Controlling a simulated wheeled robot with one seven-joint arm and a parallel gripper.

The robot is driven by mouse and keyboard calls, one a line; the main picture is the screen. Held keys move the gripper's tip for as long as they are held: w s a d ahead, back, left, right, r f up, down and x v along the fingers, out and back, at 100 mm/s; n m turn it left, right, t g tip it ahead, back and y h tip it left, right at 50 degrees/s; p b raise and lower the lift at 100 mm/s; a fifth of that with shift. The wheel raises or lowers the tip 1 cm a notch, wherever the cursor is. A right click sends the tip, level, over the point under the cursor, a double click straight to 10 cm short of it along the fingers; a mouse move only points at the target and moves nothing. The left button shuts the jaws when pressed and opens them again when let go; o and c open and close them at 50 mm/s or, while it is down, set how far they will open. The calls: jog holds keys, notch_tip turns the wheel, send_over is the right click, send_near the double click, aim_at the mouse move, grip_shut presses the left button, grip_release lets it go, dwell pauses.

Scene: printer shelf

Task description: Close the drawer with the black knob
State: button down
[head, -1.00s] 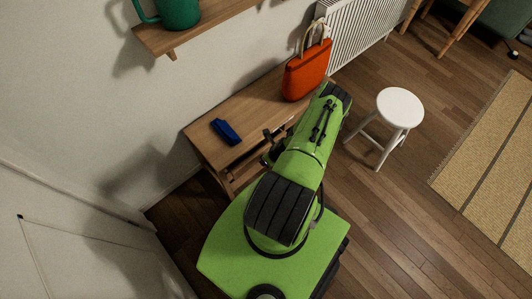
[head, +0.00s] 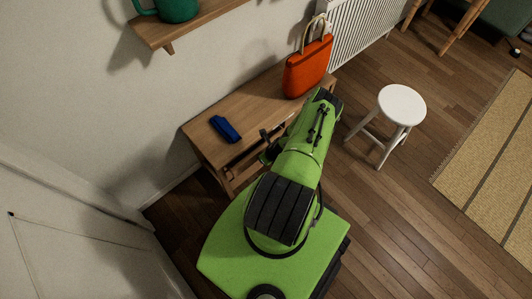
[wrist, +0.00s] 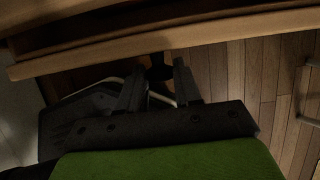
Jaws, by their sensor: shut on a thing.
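The drawer's wooden front (wrist: 215,38) crosses the top of the wrist view, with a dark gap behind its upper edge, so the drawer looks partly open. Its black knob (wrist: 158,72) sticks out below that edge. My gripper (wrist: 160,82) is at the knob, one dark finger on each side, shut on it. The exact contact is dim. In the head view, the wooden desk (head: 258,100) stands against the wall. My green arm hides most of its front, the knob and the fingertips.
A blue object (head: 225,129) and an orange bag (head: 307,70) stand on the desk. A white stool (head: 401,105) is to the right, near my arm. A shelf with a green mug (head: 178,8) hangs above. Wood floor is open at the lower right.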

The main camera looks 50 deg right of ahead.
aim_at(260, 150)
jog(key=w, duration=0.2)
jog(key=w+d+b, duration=0.1)
jog(key=w, duration=0.1)
jog(key=shift+f, duration=0.1)
jog(key=shift+w, duration=0.15)
jog(key=c, duration=0.8)
grip_release()
jog(key=p+v, duration=0.6)
jog(key=v, duration=1)
jog(key=shift+f, duration=0.1)
